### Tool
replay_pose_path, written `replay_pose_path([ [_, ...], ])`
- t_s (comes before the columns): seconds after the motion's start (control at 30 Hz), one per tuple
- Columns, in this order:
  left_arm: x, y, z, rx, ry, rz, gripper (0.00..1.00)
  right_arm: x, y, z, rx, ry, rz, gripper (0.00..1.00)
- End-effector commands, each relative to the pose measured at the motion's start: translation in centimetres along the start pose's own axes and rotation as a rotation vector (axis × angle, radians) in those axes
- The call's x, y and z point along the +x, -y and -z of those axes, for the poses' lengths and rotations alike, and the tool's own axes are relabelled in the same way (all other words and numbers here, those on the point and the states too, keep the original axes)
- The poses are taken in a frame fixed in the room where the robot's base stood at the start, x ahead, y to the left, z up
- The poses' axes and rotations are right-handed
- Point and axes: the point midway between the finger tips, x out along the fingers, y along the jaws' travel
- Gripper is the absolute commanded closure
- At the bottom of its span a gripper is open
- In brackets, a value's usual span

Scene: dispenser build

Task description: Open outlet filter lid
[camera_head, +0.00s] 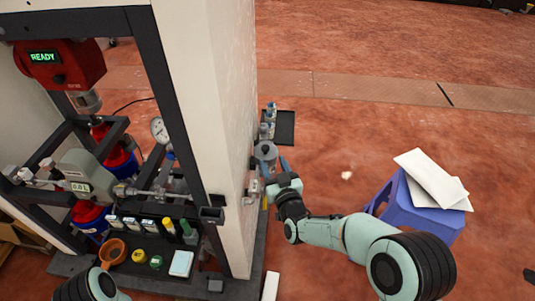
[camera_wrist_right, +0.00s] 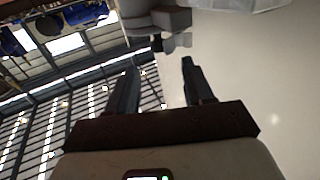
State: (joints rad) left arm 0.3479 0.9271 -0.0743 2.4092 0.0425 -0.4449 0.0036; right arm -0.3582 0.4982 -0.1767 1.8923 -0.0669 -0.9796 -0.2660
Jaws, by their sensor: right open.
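A grey round-topped fitting (camera_head: 265,150), which looks like the outlet filter, is on the right side of the pale wall column. I cannot make out its lid clearly. My right gripper (camera_head: 270,184) is just below it, beside the column. In the right wrist view my right gripper (camera_wrist_right: 160,82) is open, with nothing between its two dark fingers. A grey fitting (camera_wrist_right: 158,20) with a small knob (camera_wrist_right: 176,42) is just beyond the fingertips, apart from them. A clear part (camera_wrist_right: 235,4) is cut off at the top edge. My left arm shows at the lower left; its gripper is out of view.
The pale column (camera_head: 215,100) stands close to the left of my right gripper. A dark tray (camera_head: 285,128) with small bottles is behind it. A blue stool (camera_head: 405,205) with white sheets is to the right. The dispenser frame (camera_head: 160,90) fills the left; the red floor between is mostly clear.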

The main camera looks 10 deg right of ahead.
Motion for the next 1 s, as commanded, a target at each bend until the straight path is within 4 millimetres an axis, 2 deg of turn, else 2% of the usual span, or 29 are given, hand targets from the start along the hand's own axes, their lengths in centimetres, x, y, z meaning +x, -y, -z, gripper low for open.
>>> replay_pose_path([
  [0.1,0.7,0.7,-0.8,-0.010,0.031,0.014,0.57,2.4,0.0,-0.2,0.000,-0.001,0.000,0.48],
  [0.3,1.2,1.4,-1.8,-0.021,0.066,0.029,0.57,5.0,0.0,-0.1,0.001,0.000,-0.001,0.48],
  [0.5,1.3,1.8,-2.1,-0.026,0.082,0.035,0.57,6.0,0.0,-0.1,0.002,0.001,0.000,0.48],
  [0.77,1.3,1.8,-2.2,-0.026,0.083,0.036,0.57,6.0,0.0,-0.1,0.002,0.002,0.000,0.48],
  [0.93,1.3,1.8,-2.2,-0.025,0.082,0.035,0.57,6.0,0.0,-0.1,0.002,0.002,0.000,1.00],
  [1.0,1.3,1.8,-2.2,-0.025,0.082,0.035,0.57,6.0,0.0,-0.1,0.002,0.002,0.000,1.00],
])
